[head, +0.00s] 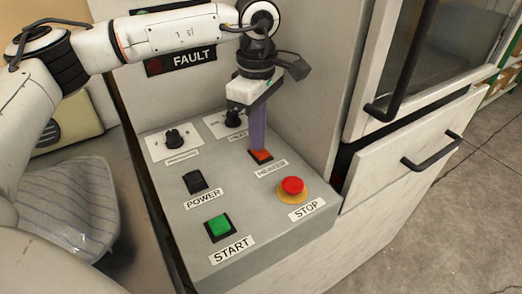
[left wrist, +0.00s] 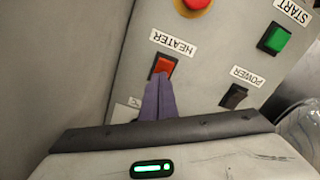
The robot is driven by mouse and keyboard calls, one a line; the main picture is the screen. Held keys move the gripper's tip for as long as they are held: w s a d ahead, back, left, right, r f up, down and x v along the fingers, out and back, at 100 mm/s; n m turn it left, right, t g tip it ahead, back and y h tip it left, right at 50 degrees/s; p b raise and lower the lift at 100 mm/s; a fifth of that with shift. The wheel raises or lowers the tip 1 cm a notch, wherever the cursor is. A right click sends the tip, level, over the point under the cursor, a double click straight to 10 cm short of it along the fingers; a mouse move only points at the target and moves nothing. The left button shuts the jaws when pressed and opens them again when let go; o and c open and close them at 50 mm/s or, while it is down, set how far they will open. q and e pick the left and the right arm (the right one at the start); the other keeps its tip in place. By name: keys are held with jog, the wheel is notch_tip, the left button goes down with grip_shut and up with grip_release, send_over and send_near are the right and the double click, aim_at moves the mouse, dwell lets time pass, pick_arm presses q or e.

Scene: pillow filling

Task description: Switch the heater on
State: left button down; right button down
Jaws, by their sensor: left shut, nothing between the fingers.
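The heater switch (head: 261,155) is a red-orange rocker in a black frame on the grey control panel, with a HEATER label beside it. It also shows in the left wrist view (left wrist: 165,64). My left gripper (head: 258,148) points down at the switch with its purple fingers closed together and empty. In the left wrist view the fingertips (left wrist: 160,76) lie at the edge of the switch and seem to touch it. They cover part of it, so I cannot tell which way the rocker is tipped. My right gripper is not in view.
On the panel (head: 250,215) are a black POWER switch (head: 195,182), a green START button (head: 219,228), a red STOP button (head: 292,187) on a yellow base, and two black knobs. A FAULT sign (head: 190,58) is behind. A cabinet with handles (head: 432,160) stands at right.

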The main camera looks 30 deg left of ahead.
pick_arm(q)
notch_tip(320, 180, up, 7)
jog(key=p, duration=0.4)
jog(key=shift+p, duration=0.4)
dwell(0.4)
